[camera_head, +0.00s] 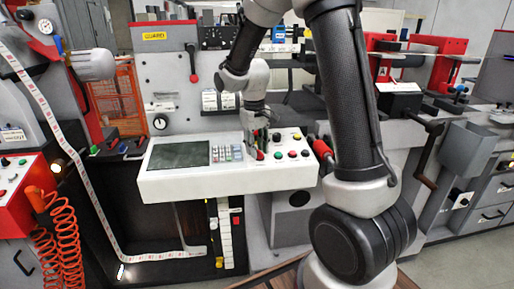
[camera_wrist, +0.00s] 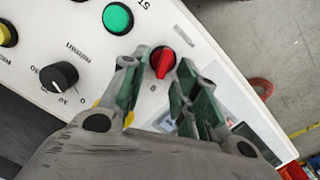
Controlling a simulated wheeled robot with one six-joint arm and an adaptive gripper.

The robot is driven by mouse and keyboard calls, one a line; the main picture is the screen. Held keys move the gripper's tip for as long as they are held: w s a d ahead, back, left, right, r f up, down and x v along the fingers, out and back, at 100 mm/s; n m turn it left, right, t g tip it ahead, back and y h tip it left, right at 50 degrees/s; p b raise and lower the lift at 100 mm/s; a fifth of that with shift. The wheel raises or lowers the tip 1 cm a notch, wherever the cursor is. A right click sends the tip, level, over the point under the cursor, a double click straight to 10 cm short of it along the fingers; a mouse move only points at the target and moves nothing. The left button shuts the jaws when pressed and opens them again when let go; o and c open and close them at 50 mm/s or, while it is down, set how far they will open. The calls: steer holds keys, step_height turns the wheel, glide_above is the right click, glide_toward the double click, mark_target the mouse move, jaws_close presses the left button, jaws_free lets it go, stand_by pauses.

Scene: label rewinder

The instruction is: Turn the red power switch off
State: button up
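The red power switch (camera_wrist: 162,62) is a small rotary knob on the white sloped control panel (camera_wrist: 85,22), shown in the wrist view between my fingertips. My gripper (camera_wrist: 160,82) is open, with one green-padded finger on each side of the knob. Its fingers appear apart from the knob; the exact depth gap is hard to tell. In the head view my gripper (camera_head: 256,148) is down at the button area of the white console (camera_head: 228,180), and the switch there is largely covered by it.
A green button (camera_wrist: 117,18), a black knob (camera_wrist: 58,76) and a yellow button (camera_wrist: 6,34) sit near the switch.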

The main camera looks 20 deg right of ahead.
step_height(320, 180, up, 12)
steer(key=shift+a, duration=0.4)
stand_by(0.3)
steer(key=s+d+r+m+t, duration=0.1)
steer(key=s+d+r+t, duration=0.1)
steer(key=s, duration=1.1)
steer(key=s+d+r+m+t, duration=0.1)
steer(key=s+d+t, duration=0.1)
steer(key=s, duration=1)
steer(key=shift+s+r+y, duration=0.35)
steer(key=shift+s+y, duration=0.05)
steer(key=shift+c, duration=0.2)
